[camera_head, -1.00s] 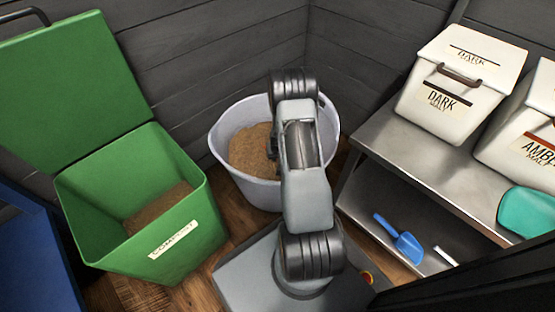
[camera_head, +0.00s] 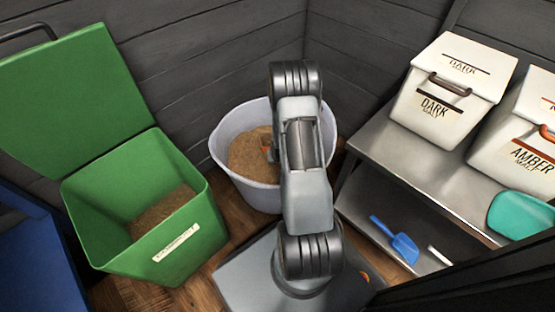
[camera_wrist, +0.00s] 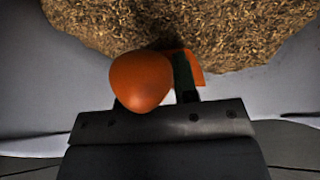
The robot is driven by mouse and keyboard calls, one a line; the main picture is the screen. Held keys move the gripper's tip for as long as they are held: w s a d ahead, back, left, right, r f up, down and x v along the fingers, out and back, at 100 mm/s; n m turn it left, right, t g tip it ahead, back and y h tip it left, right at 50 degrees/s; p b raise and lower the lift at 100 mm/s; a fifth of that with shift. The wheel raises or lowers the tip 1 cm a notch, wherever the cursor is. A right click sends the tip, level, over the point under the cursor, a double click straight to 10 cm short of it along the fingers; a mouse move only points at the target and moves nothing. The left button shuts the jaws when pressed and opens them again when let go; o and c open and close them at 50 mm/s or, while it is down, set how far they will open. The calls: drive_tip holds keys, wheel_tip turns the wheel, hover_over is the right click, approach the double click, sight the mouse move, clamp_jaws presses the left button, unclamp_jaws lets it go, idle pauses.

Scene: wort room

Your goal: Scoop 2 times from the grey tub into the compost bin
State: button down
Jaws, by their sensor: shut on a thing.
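The grey tub (camera_head: 226,150) stands on the floor in the middle of the head view, with brown grain (camera_head: 248,155) inside. My arm covers its right part. In the wrist view, my gripper (camera_wrist: 160,100) is shut on an orange scoop (camera_wrist: 140,82), whose rounded end faces the camera. The scoop's far part is mostly hidden, against the grain (camera_wrist: 190,30). A small bit of orange also shows in the tub in the head view. The green compost bin (camera_head: 205,235) stands at the left, lid (camera_head: 75,95) open, with brown material (camera_head: 165,212) inside.
A steel shelf unit (camera_head: 375,148) stands at the right. It carries a white DARK malt bin (camera_head: 435,108), an AMBER malt bin (camera_head: 520,160) and a teal scoop (camera_head: 520,215). A blue scoop (camera_head: 403,247) lies on its lower shelf. A blue object (camera_head: 35,260) stands at far left.

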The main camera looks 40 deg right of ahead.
drive_tip(key=shift+t, duration=0.5)
drive_tip(key=s+r+p, duration=0.1)
drive_tip(key=r+p, duration=0.1)
drive_tip(key=r, duration=0.1)
drive_tip(key=a+r+p, duration=0.1)
drive_tip(key=r+p, duration=0.1)
drive_tip(key=r, duration=0.2)
drive_tip(key=s+r+p, duration=0.1)
drive_tip(key=r+p, duration=0.2)
drive_tip(key=r, duration=0.1)
drive_tip(key=shift+s+a+r, duration=0.15)
drive_tip(key=shift+s+r, duration=0.1)
drive_tip(key=shift+s, duration=0.1)
drive_tip(key=shift+t+h, duration=0.4)
drive_tip(key=shift+s+a+r+p, duration=0.15)
drive_tip(key=shift+r+p, duration=0.65)
drive_tip(key=shift+r, duration=1.2)
drive_tip(key=shift+r, duration=0.1)
